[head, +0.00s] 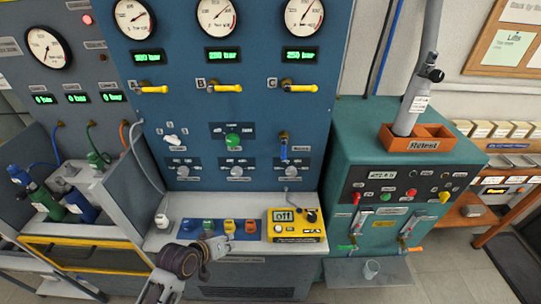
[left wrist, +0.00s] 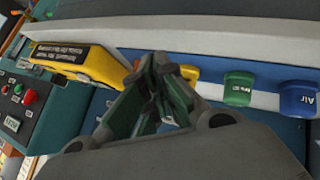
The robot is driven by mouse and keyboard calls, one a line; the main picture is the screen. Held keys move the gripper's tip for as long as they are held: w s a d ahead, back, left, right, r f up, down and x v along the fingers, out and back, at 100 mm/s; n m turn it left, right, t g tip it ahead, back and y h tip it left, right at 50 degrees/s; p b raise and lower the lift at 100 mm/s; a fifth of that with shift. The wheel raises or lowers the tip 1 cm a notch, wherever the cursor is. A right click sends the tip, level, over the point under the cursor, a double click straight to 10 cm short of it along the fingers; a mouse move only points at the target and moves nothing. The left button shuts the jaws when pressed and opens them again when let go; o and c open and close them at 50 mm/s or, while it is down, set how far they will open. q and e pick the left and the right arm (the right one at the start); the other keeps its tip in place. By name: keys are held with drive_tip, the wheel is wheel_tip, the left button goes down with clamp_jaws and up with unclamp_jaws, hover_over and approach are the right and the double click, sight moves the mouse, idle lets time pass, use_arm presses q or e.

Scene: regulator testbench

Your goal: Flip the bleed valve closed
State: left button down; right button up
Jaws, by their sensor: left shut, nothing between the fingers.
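No label that I can read names the bleed valve. A small blue-handled lever valve (head: 283,148), its handle hanging down, sits on the right of the blue panel (head: 260,105) in the head view; I cannot tell if it is the bleed valve. My left gripper (head: 220,243) is low, at the front of the bench ledge, below and left of that lever. In the left wrist view its fingers (left wrist: 158,72) are shut and empty, near the coloured fittings. They hide part of a yellow fitting (left wrist: 188,72). My right gripper is not in view.
Green (left wrist: 238,88) and blue (left wrist: 298,98) fittings stand along the ledge, beside a yellow box reading "off" (head: 296,225). Three yellow levers, one here (head: 225,87), sit higher on the panel. A teal cabinet (head: 350,140) stands at right, with a grey cylinder (head: 411,105) on top.

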sight(284, 150)
use_arm(q)
drive_tip(key=w+d+r+n+t+h, duration=0.2)
drive_tip(key=w+r+n, duration=0.3)
drive_tip(key=r, duration=0.4)
drive_tip(key=w+d+r+n+t+h, duration=0.2)
drive_tip(key=w+r+n+t+h, duration=0.1)
drive_tip(key=r, duration=0.7)
drive_tip(key=w+n+t, duration=0.1)
drive_tip(key=w+t, duration=0.1)
drive_tip(key=w, duration=0.1)
drive_tip(key=shift+w+d+r+n, duration=0.15)
drive_tip(key=shift+w+n, duration=0.15)
drive_tip(key=shift+n, duration=0.1)
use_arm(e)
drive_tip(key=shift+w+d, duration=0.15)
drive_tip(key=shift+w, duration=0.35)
use_arm(q)
drive_tip(key=shift+w+d, duration=0.1)
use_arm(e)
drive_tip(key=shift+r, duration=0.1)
use_arm(q)
drive_tip(key=d+p+x, duration=0.1)
drive_tip(key=x, duration=0.5)
drive_tip(key=s+d+p+x, duration=0.1)
drive_tip(key=p+x, duration=0.1)
drive_tip(key=x, duration=0.4)
drive_tip(key=shift+d+r, duration=0.35)
drive_tip(key=shift+d, duration=0.05)
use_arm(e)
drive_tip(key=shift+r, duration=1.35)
